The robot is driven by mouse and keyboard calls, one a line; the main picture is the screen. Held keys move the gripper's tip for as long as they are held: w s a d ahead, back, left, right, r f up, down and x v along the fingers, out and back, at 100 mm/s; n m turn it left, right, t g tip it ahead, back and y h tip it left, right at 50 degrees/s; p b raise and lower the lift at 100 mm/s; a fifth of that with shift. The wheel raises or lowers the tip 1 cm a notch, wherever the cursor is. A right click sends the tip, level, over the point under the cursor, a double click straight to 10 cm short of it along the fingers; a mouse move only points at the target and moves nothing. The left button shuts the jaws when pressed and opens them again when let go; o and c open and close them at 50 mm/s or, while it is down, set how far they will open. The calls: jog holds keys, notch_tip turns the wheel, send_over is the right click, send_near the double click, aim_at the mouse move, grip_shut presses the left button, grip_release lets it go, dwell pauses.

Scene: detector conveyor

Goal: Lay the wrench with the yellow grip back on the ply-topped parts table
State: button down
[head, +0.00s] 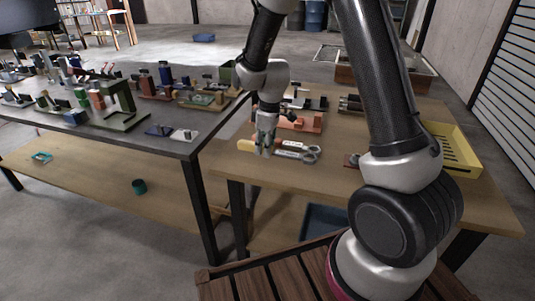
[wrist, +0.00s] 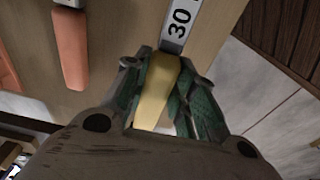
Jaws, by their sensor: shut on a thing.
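The wrench (head: 292,151) has a yellow grip at its left end and a silver shaft with an open head at its right. It is level, over the near left part of the ply-topped parts table (head: 335,177). My gripper (head: 265,146) points down and is shut on the yellow grip. In the wrist view the yellow grip (wrist: 157,88) sits between my green fingers, and the metal shaft beyond it is marked 30. The wrench is at or very close to the tabletop; I cannot tell whether it touches.
An orange-brown part (head: 300,122) lies just behind the wrench. A yellow tray (head: 462,150) stands at the table's right end. A dark-topped table (head: 187,146) with several fixtures adjoins on the left. Bare ply lies in front of the wrench.

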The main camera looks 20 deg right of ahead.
aim_at(265, 164)
jog(key=shift+f, duration=1.85)
jog(key=shift+f, duration=0.5)
jog(key=c, duration=1.2)
grip_release()
jog(key=shift+o, duration=0.2)
